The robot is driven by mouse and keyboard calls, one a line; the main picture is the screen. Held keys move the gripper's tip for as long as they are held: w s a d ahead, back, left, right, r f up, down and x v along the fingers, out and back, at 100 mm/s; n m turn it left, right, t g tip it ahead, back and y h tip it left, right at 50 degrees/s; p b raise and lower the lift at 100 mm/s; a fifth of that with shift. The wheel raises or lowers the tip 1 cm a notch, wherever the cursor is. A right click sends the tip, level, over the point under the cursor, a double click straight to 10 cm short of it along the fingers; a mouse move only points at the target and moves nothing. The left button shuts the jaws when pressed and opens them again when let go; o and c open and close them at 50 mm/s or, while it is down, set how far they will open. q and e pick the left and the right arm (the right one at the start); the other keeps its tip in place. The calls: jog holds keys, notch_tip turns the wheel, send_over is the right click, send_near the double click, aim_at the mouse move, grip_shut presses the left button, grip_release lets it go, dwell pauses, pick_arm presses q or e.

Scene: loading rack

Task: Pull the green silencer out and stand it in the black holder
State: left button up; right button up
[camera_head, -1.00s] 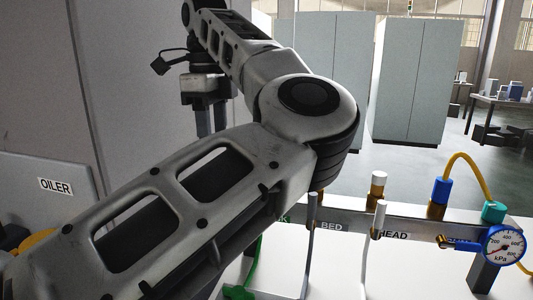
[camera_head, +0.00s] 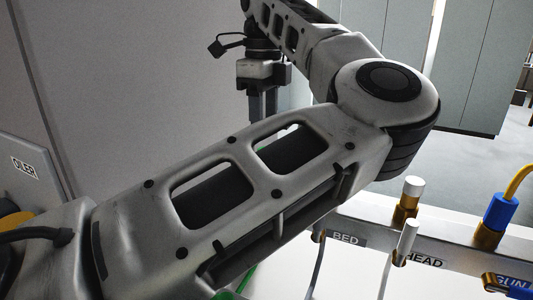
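My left arm crosses the view from the lower left, and its forearm hides much of the bench. My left gripper (camera_head: 264,107) hangs at the upper middle with its fingers pointing down. The fingertips are partly hidden behind the arm, and I cannot tell whether they are apart or holding anything. A small bit of green (camera_head: 262,149) shows at the arm's upper edge below the gripper; I cannot tell whether it is the silencer. I cannot make out the black holder. My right gripper is not in view.
A grey rail (camera_head: 440,245) with labels runs along the lower right. It bears a white-capped brass fitting (camera_head: 408,200), a white-topped fitting (camera_head: 405,242) and a blue connector (camera_head: 500,212) with a yellow hose. A grey panel (camera_head: 130,80) stands at the left. Cabinets (camera_head: 460,70) stand behind.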

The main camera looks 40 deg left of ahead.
pick_arm(q)
notch_tip(320, 180, down, 5)
jog(key=b, duration=0.3)
jog(key=shift+f, duration=0.1)
jog(key=shift+w+f+b, duration=0.15)
jog(key=shift+f+b, duration=0.2)
jog(key=shift+f, duration=0.05)
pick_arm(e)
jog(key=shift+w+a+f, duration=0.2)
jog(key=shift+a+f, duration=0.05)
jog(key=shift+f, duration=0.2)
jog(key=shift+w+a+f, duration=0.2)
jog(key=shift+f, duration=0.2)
pick_arm(q)
jog(key=c, duration=0.9)
jog(key=shift+o, duration=0.2)
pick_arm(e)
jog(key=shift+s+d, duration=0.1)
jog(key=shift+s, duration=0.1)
pick_arm(q)
jog(key=shift+r, duration=0.15)
